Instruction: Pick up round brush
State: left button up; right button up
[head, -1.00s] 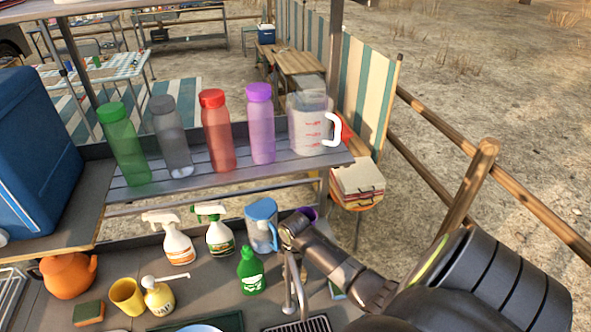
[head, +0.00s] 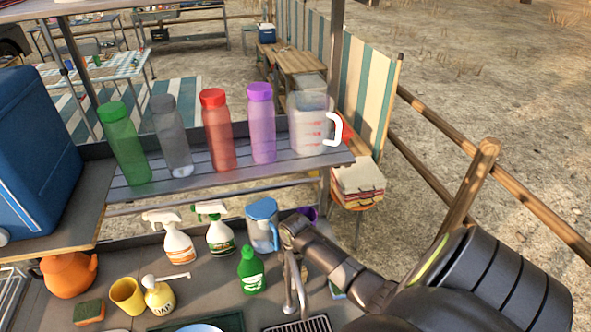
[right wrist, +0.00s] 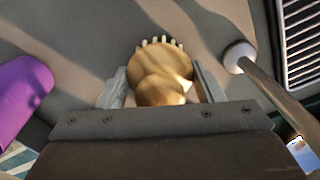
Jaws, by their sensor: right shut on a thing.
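The round brush (right wrist: 162,62) shows in the right wrist view as a round, golden-tan head with pale bristle tips along its far edge. It sits between the two grey fingers of my right gripper (right wrist: 160,88), which is shut on it. I cannot tell whether the brush still touches the grey counter below. In the head view my right arm reaches in from the lower right, and its gripper end (head: 292,232) is beside the blue pitcher and faucet. The brush is hidden there. My left gripper is in neither current view.
A faucet (head: 290,290) stands close by my right arm. The blue-lidded pitcher (head: 262,227), green bottle (head: 250,271) and spray bottles (head: 217,236) stand to its left. A purple item (right wrist: 22,95) lies close on the left in the wrist view. Tall bottles line the shelf (head: 200,185) behind.

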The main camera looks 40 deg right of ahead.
notch_tip(320, 180, up, 10)
jog(key=shift+f+b, duration=0.1)
jog(key=shift+b, duration=0.75)
